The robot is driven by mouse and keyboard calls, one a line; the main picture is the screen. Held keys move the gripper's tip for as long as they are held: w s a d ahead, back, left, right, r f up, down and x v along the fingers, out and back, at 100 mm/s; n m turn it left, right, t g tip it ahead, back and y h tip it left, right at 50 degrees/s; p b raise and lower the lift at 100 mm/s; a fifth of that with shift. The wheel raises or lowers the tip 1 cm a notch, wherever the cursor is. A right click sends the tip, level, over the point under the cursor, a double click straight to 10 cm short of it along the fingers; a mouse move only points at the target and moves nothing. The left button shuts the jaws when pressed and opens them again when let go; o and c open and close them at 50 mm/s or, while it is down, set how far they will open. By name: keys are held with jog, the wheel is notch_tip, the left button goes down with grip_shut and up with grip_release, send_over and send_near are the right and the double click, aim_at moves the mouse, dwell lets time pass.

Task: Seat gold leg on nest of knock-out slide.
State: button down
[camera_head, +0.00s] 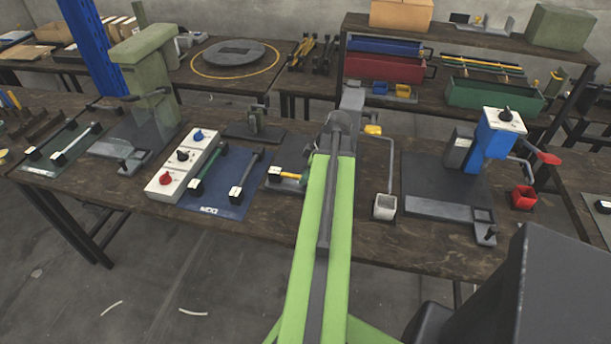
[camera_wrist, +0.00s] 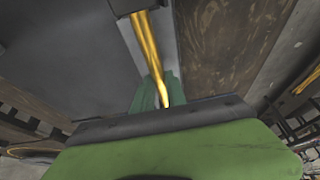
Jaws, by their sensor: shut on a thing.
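The gold leg (camera_head: 291,176) shows just left of my green arm in the head view, with a dark block at its left end. It lies over or just above a grey slide-like bar (camera_head: 286,186) at the front of a dark plate (camera_head: 298,150). I cannot tell whether they touch, or whether this bar is the knock-out slide; its nest is not clear. In the wrist view the gold leg (camera_wrist: 148,45) runs from a dark block at the top down to my gripper (camera_wrist: 162,98), which is shut on it. In the head view my arm hides the gripper.
Left of the plate are a blue mat (camera_head: 222,207) with two legs and a white control box (camera_head: 184,160). A blue-headed press (camera_head: 492,140) with another grey slide (camera_head: 440,211) stands right.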

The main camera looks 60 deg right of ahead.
jog(key=c, duration=1.3)
grip_release()
jog(key=p+v, duration=0.6)
jog(key=v, duration=0.1)
jog(key=shift+w+r+p, duration=0.1)
jog(key=shift+w+p, duration=0.05)
jog(key=shift+p, duration=0.15)
jog(key=shift+s+r+p, duration=0.25)
jog(key=shift+r+p, duration=0.05)
jog(key=shift+f, duration=0.1)
